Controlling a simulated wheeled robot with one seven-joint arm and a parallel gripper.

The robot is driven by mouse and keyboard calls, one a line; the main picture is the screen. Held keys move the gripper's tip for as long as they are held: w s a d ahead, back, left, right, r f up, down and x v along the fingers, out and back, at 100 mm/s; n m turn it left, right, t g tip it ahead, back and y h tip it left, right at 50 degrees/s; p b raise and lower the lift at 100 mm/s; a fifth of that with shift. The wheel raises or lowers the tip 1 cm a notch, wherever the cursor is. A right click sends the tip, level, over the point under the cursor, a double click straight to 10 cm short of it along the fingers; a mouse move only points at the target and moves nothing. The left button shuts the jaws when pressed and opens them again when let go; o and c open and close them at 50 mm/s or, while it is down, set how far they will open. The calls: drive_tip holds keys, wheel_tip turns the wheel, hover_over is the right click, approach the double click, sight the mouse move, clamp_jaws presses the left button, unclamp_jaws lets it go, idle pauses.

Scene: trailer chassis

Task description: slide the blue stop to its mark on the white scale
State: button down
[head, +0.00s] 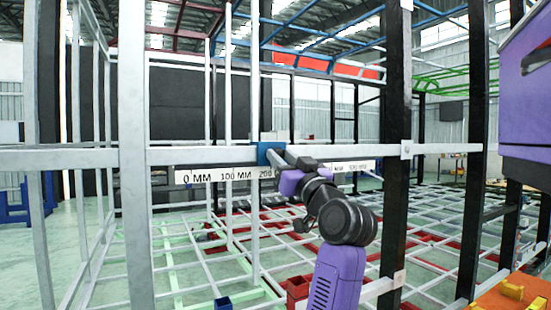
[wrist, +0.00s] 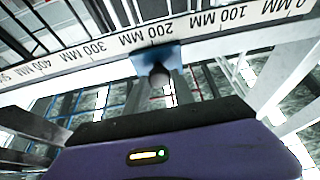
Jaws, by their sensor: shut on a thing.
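The blue stop (head: 268,153) sits on the grey horizontal rail, just above the white scale (head: 222,175). In the wrist view the blue stop (wrist: 142,62) lies beside the 200 MM label of the upside-down white scale (wrist: 210,25), partly toward the 300 MM side. A dark round knob sticks out of the stop toward my wrist camera. My gripper (head: 283,165) is at the stop, shut on it; its fingertips are hard to make out. My arm and gripper hide part of the scale right of 200 MM in the head view. I cannot make out a separate target mark.
A black upright post (head: 394,140) stands right of my arm. A grey upright (head: 134,150) stands at the left. A purple panel (head: 525,90) is at the upper right.

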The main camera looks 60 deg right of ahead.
drive_tip(key=c, duration=1.1)
unclamp_jaws()
drive_tip(key=b+v, duration=0.1)
drive_tip(key=v, duration=0.6)
drive_tip(key=shift+s+a+f+b, duration=0.1)
drive_tip(key=shift+s+a+b, duration=0.1)
drive_tip(key=shift+s+b, duration=0.15)
